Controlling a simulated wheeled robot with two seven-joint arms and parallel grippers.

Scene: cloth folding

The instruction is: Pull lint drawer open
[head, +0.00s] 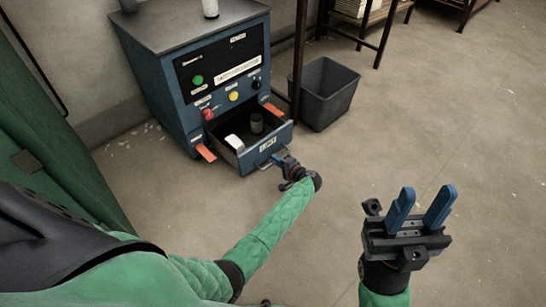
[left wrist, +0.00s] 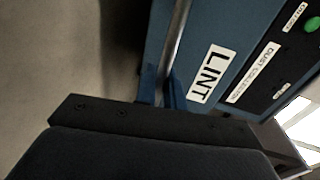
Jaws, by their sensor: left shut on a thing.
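The lint drawer (head: 249,161) is pulled out of the lower front of the blue dust collector cabinet (head: 168,90). A white item (head: 234,142) and a dark cylinder (head: 256,123) are inside it. My left gripper (head: 277,160) is at the drawer front, shut on the metal handle (left wrist: 177,42). In the left wrist view the LINT label (left wrist: 208,73) is beside the handle, and my gripper body hides most of the fingers. My right gripper (head: 422,207) is open and empty, in the air at the lower right, away from the cabinet.
Orange tabs (head: 206,152) stick out on both sides of the drawer. A grey bin (head: 326,92) stands right of the cabinet, near a dark shelf frame (head: 300,50). A green curtain (head: 60,150) hangs at left. The floor (head: 450,110) at right is clear.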

